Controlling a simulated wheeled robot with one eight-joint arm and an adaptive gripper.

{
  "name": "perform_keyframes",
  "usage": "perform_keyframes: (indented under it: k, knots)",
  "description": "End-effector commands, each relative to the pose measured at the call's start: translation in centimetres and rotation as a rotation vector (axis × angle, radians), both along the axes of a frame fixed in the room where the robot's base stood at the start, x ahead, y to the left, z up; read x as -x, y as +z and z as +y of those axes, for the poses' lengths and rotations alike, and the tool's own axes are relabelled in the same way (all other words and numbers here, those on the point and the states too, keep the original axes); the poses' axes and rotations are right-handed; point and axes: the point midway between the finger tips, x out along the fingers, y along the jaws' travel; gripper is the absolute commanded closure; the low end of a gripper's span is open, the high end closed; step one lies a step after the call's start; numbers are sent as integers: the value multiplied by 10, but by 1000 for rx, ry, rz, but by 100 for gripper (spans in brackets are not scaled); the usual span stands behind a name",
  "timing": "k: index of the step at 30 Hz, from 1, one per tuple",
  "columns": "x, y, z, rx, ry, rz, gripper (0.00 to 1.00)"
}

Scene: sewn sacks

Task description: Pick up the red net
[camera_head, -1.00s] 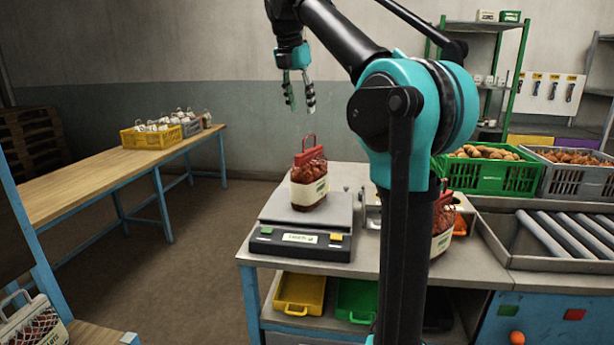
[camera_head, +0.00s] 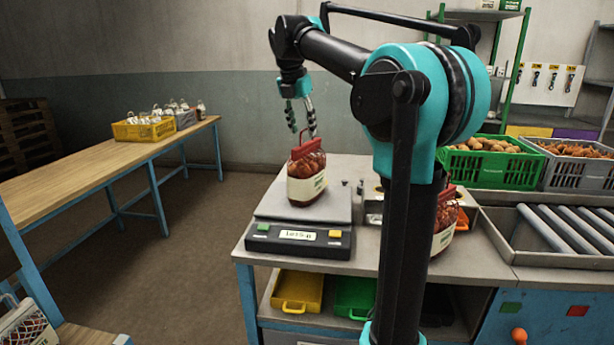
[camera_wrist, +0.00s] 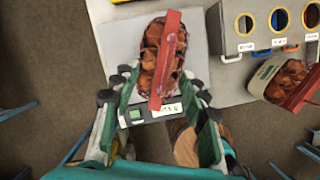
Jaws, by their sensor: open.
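The red net (camera_head: 306,178) stands upright on the scale (camera_head: 338,208), with a white label band around it and a red handle on top. In the wrist view the net (camera_wrist: 152,52) lies ahead of my fingertips, its red handle strip running lengthwise over it. My gripper (camera_head: 301,132) is open and empty, just above the net's handle in the head view. In the wrist view my gripper's fingers (camera_wrist: 160,90) are spread to both sides of the handle's near end. I cannot tell whether they touch it.
A second red net (camera_head: 445,222) stands to the right, partly hidden behind my arm; it also shows in the wrist view (camera_wrist: 285,80). Green (camera_head: 490,165) and grey (camera_head: 568,172) crates and a roller conveyor (camera_head: 562,232) lie further right. The left wooden table (camera_head: 80,185) is mostly bare.

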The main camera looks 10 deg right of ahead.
Motion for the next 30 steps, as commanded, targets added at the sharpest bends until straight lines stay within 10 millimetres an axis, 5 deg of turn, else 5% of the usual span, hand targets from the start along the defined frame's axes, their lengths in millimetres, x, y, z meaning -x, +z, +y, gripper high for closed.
perform_keyframes:
  k: [15, 24, 30]
  knots:
    - [-6, -51, -13, 0, 0, 0, 56]
    - [-7, -56, -13, 0, 0, 0, 56]
    - [-7, -56, -13, 0, 0, 0, 81]
